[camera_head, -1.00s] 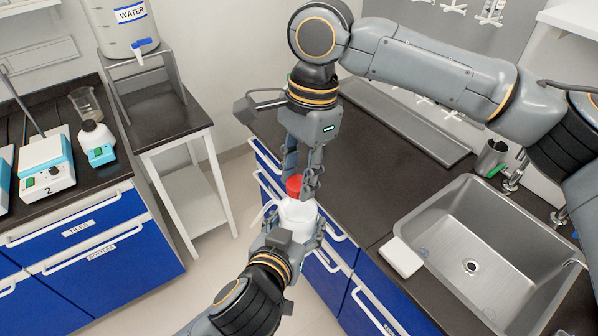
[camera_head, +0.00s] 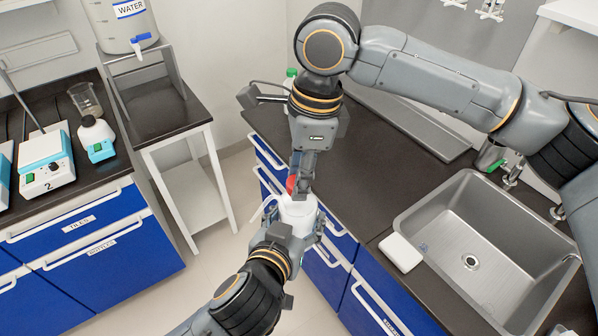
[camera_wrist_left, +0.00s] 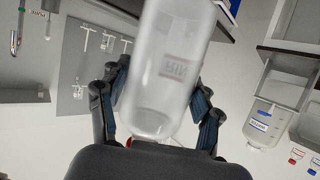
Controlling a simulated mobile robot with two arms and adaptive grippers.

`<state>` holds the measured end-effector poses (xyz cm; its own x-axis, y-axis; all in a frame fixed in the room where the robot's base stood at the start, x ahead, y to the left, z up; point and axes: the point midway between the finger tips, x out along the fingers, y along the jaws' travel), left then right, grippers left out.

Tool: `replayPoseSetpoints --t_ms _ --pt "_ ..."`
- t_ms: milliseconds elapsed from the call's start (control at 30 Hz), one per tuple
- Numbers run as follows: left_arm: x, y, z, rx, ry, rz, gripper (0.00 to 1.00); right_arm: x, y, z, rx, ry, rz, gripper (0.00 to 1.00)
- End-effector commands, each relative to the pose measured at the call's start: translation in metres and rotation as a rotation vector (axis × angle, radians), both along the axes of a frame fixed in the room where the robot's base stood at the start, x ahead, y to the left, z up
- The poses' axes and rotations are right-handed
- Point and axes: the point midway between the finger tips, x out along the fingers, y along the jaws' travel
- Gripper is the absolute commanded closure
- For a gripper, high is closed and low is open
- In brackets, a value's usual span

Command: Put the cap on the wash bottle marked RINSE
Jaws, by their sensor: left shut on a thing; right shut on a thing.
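The wash bottle (camera_head: 297,212) is whitish, with a thin side spout, and is held off the counter in front of me. In the left wrist view the bottle (camera_wrist_left: 165,60) is translucent, with a partly readable label starting "RIN". My left gripper (camera_head: 293,236) is shut around it, one finger on each side. The red cap (camera_head: 291,184) is at the bottle's top, largely covered by the fingers of my right gripper (camera_head: 301,184), which is shut on it from above. I cannot tell whether the cap is seated. A bit of red shows in the left wrist view (camera_wrist_left: 129,142).
A sink (camera_head: 470,240) with a white block (camera_head: 401,253) at its edge lies to the right. A green-topped item (camera_head: 291,75) is partly hidden behind my right wrist. A stand with a water tank (camera_head: 122,22) and a bench with stirrers (camera_head: 46,163) are left.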

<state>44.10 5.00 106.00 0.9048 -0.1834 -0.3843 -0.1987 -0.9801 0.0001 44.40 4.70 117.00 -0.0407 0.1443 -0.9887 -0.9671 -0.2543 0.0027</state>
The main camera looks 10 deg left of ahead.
Motion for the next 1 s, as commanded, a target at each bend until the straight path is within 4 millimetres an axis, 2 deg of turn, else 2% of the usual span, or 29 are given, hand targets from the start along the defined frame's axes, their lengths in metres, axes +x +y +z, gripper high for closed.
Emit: replayPoseSetpoints --t_ms 333,367,467,800,1000 --pt "0.0 0.0 0.001 -0.001 -0.003 -0.001 0.53 0.0 0.0 0.001 0.002 -0.001 -0.044 0.79" --pt "0.0 0.0 0.001 -0.001 -0.003 -0.001 0.53 0.0 0.0 0.001 0.002 -0.001 -0.044 0.65" --pt "0.0 0.0 0.001 -0.001 -0.003 -0.001 0.53 0.0 0.0 0.001 0.002 -0.001 -0.043 0.45" --pt "0.0 0.0 0.002 -0.002 -0.004 -0.001 0.53 0.0 0.0 0.002 0.002 -0.001 -0.042 0.45" --pt "0.0 0.0 0.002 -0.002 -0.004 0.0 0.53 0.0 0.001 0.022 0.003 -0.002 -0.042 0.45"
